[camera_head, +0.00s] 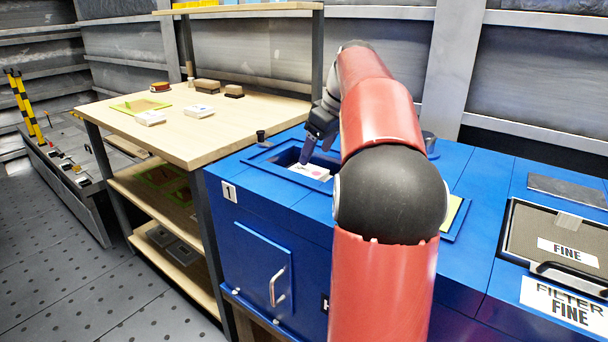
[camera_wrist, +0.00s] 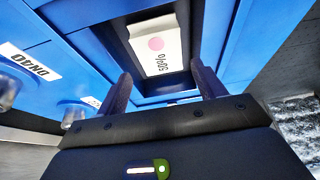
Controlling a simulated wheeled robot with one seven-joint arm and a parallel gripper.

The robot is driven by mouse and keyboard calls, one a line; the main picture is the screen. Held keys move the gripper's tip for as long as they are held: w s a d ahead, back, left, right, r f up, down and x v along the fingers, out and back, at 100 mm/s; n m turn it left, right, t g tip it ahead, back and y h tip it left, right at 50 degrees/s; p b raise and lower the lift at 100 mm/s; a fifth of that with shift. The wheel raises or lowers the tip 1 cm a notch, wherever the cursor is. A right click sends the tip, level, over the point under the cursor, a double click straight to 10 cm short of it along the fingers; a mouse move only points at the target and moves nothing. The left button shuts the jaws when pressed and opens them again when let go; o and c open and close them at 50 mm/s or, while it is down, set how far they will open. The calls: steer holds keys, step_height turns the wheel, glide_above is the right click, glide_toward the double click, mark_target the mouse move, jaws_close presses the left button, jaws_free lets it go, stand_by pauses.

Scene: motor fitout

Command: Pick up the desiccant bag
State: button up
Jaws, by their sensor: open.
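A white bag with a pink dot and the print "50%", which looks like the desiccant bag (camera_head: 311,171), lies in a dark recess in the top of the blue cabinet (camera_head: 262,205). In the wrist view the bag (camera_wrist: 158,45) shows ahead of and between my fingers, not touching them as far as I can see. My gripper (camera_head: 310,148) is above the recess, open and empty. Its two fingers (camera_wrist: 161,80) also show in the wrist view. Part of the recess is hidden behind my arm in the head view.
The recess walls and raised blue rim (camera_head: 262,158) surround the bag closely. A wooden table (camera_head: 190,140) at left holds two white packets (camera_head: 199,111), brown blocks and a green frame. A filter panel marked FINE (camera_head: 530,232) is at right.

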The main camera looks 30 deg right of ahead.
mark_target(308, 171)
steer(key=x, duration=0.6)
steer(key=shift+f+b, duration=0.25)
steer(key=shift+b, duration=0.05)
steer(key=c, duration=0.7)
steer(key=shift+r, duration=0.1)
step_height(308, 171, up, 20)
steer(key=p, duration=0.3)
